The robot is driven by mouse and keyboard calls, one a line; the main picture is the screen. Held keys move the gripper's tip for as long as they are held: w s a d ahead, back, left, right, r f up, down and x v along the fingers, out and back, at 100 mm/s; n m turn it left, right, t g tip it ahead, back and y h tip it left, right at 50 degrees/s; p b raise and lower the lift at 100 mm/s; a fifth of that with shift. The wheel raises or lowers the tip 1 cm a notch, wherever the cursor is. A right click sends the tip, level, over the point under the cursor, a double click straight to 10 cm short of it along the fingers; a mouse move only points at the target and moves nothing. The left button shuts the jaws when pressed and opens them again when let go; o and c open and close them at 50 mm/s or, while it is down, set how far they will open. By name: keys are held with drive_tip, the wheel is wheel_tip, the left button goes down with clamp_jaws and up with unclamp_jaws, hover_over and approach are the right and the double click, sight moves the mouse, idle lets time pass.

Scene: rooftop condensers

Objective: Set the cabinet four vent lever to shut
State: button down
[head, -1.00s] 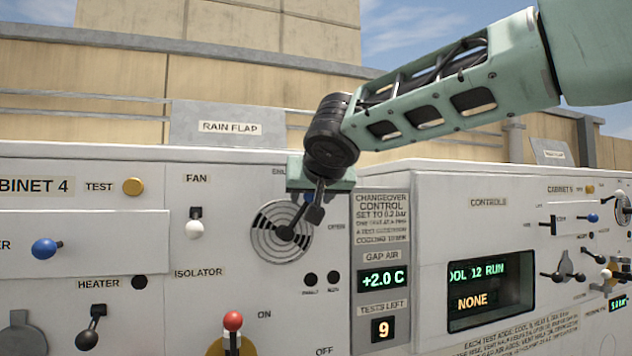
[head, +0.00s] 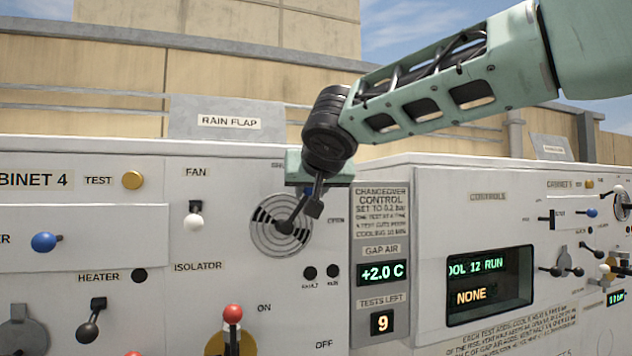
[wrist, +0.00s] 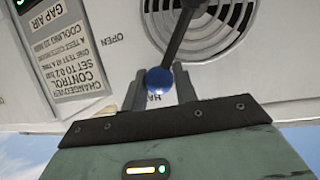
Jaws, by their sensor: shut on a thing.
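The cabinet four vent is a round slotted grille (head: 262,236) at the right end of the cabinet four panel. Its dark lever (head: 296,215) runs from a hub on the grille up and to the right. In the wrist view the lever (wrist: 180,35) ends in a blue knob (wrist: 158,81). My gripper (head: 313,196) is shut on the lever's knob end, one finger on each side of the knob in the wrist view (wrist: 158,90). The OPEN label (head: 336,220) is right of the grille. A label above the grille is mostly hidden by my gripper.
Left on the panel are a white fan knob (head: 194,221), a black heater lever (head: 90,328) and a red-tipped isolator lever (head: 233,315). A gap-air display (head: 382,273) stands to the right. The rain flap (head: 228,119) rises behind the cabinet top.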

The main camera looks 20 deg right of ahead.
drive_tip(key=shift+a+b, duration=0.2)
drive_tip(key=shift+b, duration=0.2)
drive_tip(key=a+n+h+b, duration=0.1)
drive_tip(key=b, duration=0.2)
drive_tip(key=shift+a+r+n+b, duration=0.15)
drive_tip(key=shift+a+n+b, duration=0.15)
drive_tip(key=shift+n+b, duration=0.1)
drive_tip(key=shift+a+r+n+t+h+b, duration=0.3)
drive_tip(key=shift+a+n+h+b, duration=0.2)
drive_tip(key=shift+a+n+b, duration=0.4)
drive_tip(key=shift+a+r+n+t+h+b, duration=0.25)
drive_tip(key=shift+a+n+h+b, duration=0.35)
drive_tip(key=shift+b, duration=0.5)
drive_tip(key=c, duration=1.1)
unclamp_jaws()
drive_tip(key=shift+c, duration=0.2)
drive_tip(key=shift+s+a, duration=0.1)
drive_tip(key=b+v, duration=0.4)
drive_tip(key=v, duration=1.3)
drive_tip(key=shift+s+r, duration=0.25)
